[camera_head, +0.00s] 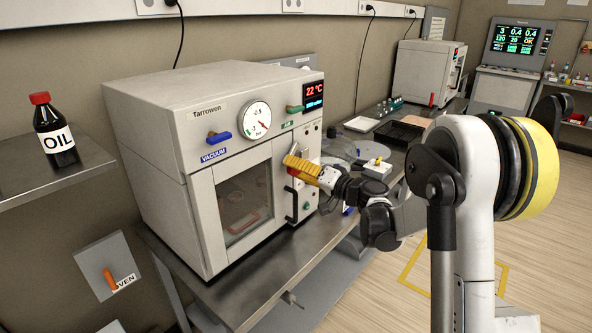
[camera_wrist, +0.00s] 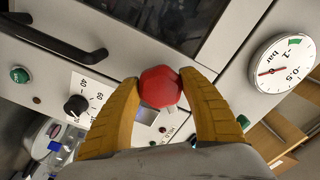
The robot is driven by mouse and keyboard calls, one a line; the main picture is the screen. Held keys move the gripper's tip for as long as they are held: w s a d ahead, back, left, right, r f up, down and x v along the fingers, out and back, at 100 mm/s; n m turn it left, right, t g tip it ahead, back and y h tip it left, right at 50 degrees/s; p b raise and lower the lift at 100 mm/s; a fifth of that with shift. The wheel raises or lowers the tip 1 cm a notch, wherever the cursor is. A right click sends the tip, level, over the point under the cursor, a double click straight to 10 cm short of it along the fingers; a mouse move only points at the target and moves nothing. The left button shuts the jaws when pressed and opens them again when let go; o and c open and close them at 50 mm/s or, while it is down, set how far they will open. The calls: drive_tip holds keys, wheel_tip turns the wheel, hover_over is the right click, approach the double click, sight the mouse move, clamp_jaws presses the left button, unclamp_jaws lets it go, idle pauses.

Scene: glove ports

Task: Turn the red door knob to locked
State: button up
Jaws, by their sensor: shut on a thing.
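The red door knob (camera_wrist: 160,87) is on the pale front panel of the oven (camera_head: 160,140), beside the dark door window. In the wrist view it sits between the two yellow fingers of my gripper (camera_wrist: 160,80), which are shut on it from both sides. A small pale mark shows at the knob's lower edge; I cannot read a lock label. In the head view my gripper (camera_head: 296,164) reaches the panel from the right, and its fingers mostly hide the knob. The oven door (camera_head: 245,203) looks closed.
A black door handle (camera_wrist: 60,38) is near the knob, with a black dial (camera_wrist: 76,105) and green button (camera_wrist: 19,74) on the panel. The gauge (camera_head: 256,119), blue vacuum lever (camera_head: 220,137) and green lever (camera_head: 295,108) sit above. An oil bottle (camera_head: 55,130) stands left.

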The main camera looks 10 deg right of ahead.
drive_tip(key=m, duration=0.4)
drive_tip(key=shift+m, duration=2.5)
drive_tip(key=o, duration=1.4)
drive_tip(key=shift+r, duration=0.1)
drive_tip(key=shift+s, duration=0.1)
drive_tip(key=v, duration=1.2)
